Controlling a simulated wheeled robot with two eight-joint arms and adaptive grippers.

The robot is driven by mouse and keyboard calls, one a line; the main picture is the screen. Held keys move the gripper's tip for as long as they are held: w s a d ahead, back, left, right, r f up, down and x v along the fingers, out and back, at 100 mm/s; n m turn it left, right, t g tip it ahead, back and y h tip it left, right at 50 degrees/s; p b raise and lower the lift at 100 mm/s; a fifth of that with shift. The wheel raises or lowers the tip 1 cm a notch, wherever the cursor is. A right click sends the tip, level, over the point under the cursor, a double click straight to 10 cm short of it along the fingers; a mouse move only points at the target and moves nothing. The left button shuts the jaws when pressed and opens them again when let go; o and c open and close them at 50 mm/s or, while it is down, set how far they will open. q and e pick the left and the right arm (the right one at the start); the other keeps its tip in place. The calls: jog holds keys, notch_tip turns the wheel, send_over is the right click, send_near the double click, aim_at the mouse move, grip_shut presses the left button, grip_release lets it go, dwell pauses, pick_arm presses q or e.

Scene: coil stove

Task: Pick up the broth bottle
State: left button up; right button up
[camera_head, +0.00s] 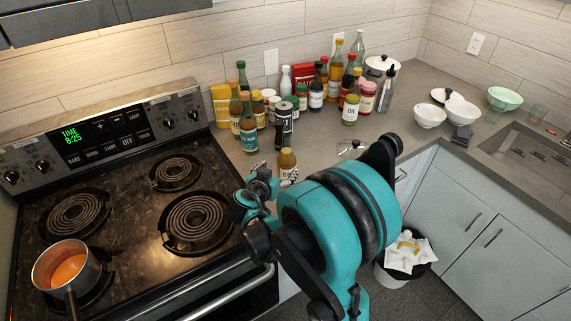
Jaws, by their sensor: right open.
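The broth bottle (287,160) stands on the counter near its front edge, just right of the stove. It is brownish with a pale label on which the letters "BR" show; its lower part is hidden behind my right arm. I cannot tell whether a finger touches the bottle. My left gripper is not in view.
The coil stove (125,190) is at left, with a pot (64,268) of orange liquid. White bowls (429,115) stand at right.

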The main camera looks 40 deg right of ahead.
aim_at(285, 153)
jog(key=shift+b+x, duration=0.3)
jog(key=shift+x, duration=0.7)
jog(key=b+x, duration=0.1)
jog(key=x, duration=0.4)
jog(key=shift+d+r+b, duration=0.1)
jog(key=shift+d+b, duration=0.25)
jog(key=shift+r, duration=0.1)
jog(key=shift+c, duration=0.7)
grip_shut()
jog(key=shift+r+p, duration=0.35)
jog(key=shift+r, duration=0.15)
notch_tip(285, 153, up, 3)
jog(key=shift+r+p, duration=0.25)
jog(key=shift+p, duration=0.6)
jog(key=s+d+r+p, duration=0.3)
jog(key=s+r, duration=0.3)
jog(key=s, duration=0.5)
jog(key=shift+r+p, duration=0.25)
jog(key=shift+p, duration=0.15)
